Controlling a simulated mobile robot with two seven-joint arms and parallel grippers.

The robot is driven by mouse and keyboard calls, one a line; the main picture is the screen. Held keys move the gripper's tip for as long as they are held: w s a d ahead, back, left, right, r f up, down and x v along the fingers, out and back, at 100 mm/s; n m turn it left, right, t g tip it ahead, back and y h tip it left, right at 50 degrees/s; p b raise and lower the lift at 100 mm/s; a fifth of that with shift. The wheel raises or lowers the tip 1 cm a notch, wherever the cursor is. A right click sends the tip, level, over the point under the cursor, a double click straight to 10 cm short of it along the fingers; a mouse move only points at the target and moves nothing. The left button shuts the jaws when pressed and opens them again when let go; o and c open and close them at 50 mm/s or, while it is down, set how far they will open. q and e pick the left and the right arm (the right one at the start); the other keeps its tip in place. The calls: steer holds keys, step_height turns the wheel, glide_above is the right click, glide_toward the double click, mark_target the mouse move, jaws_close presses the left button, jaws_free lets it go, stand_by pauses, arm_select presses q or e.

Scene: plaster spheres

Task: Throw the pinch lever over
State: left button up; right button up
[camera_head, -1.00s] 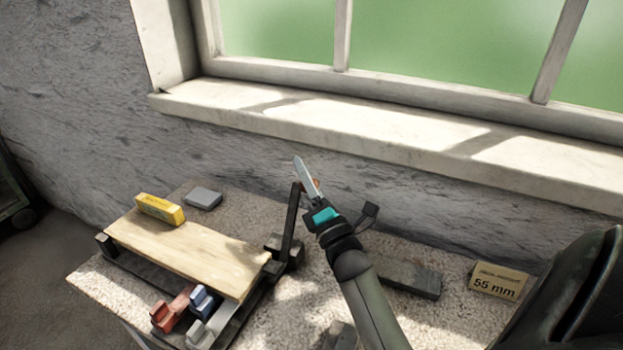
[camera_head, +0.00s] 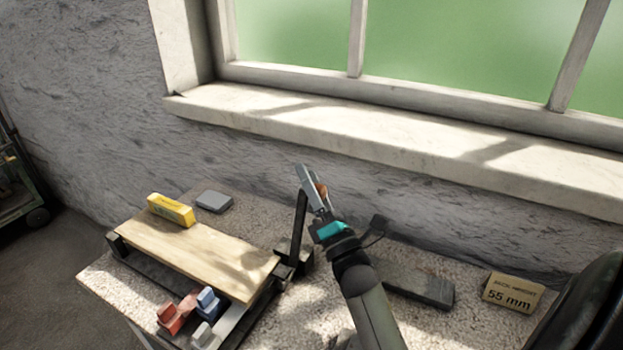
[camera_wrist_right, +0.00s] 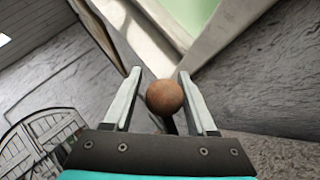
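The pinch lever is a dark upright bar (camera_head: 299,222) at the right end of a low frame with a wooden board (camera_head: 200,246) on it. Its round brown knob (camera_wrist_right: 165,97) sits between the two fingers of my right gripper (camera_wrist_right: 160,100) in the wrist view. A gap shows at the left finger, and the right finger is very close to the knob. In the head view my right gripper (camera_head: 313,190) is at the lever's top and covers most of the knob. The fingers stand apart. My left gripper is not in view.
A yellow block (camera_head: 171,210) stands on the board's far edge, with a grey block (camera_head: 214,201) behind it. Red, blue and white clips (camera_head: 190,315) lie at the frame's front. A grey bar (camera_head: 419,287) and a "55 mm" card (camera_head: 512,291) are to the right. The window sill (camera_head: 380,135) is behind.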

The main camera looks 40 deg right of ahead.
steer(key=shift+o, duration=0.7)
steer(key=shift+d, duration=0.1)
steer(key=s+a+p, duration=0.1)
steer(key=s+a, duration=0.1)
steer(key=s, duration=1.1)
steer(key=shift+f, duration=0.2)
steer(key=shift+w, duration=0.1)
